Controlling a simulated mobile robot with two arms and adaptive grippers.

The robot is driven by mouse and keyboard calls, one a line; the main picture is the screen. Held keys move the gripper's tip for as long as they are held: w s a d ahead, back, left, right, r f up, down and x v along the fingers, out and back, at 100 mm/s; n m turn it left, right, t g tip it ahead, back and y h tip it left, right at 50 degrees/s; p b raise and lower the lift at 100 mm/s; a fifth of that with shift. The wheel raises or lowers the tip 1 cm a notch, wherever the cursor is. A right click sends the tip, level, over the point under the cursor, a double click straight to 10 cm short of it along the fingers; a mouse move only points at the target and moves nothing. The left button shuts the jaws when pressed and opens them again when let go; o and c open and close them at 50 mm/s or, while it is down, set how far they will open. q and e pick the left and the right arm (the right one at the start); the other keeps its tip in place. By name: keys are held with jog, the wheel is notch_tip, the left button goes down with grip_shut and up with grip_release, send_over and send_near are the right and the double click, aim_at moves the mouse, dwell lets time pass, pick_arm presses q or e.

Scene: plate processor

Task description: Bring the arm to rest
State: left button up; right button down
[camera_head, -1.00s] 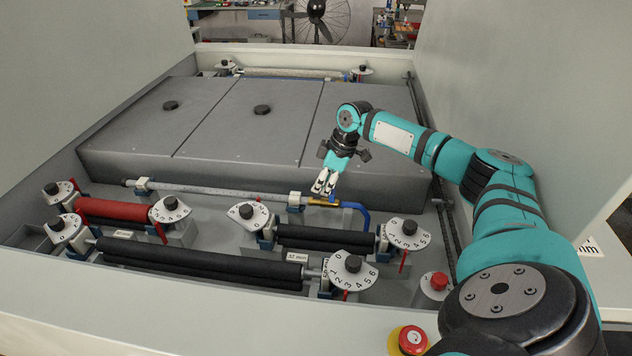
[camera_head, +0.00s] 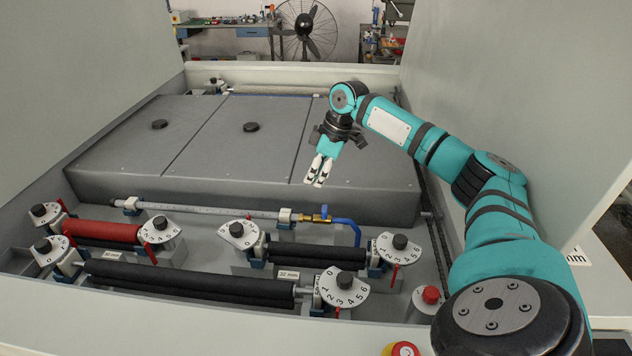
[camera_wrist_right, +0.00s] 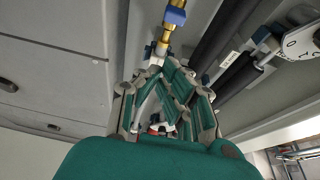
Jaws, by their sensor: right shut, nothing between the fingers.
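My right arm (camera_head: 455,170) comes in from the right side of the head view and reaches over the plate processor. Its right gripper (camera_head: 318,180) points down, shut and empty, above the front part of the grey cover (camera_head: 240,160). It is apart from the brass valve (camera_head: 318,217) and blue hose (camera_head: 350,228), which sit nearer the camera. In the right wrist view the gripper's fingers (camera_wrist_right: 165,75) show in front of the brass fitting (camera_wrist_right: 166,32), with a gap I cannot judge. My left gripper is not in view.
Rollers with numbered dials line the front: a red roller (camera_head: 103,230) at left and black rollers (camera_head: 190,284) in the middle. A red button (camera_head: 430,295) stands at the right front. Tall pale walls (camera_head: 520,70) flank the machine.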

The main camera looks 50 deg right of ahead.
jog(key=shift+r, duration=0.9)
jog(key=shift+w+a+f, duration=0.1)
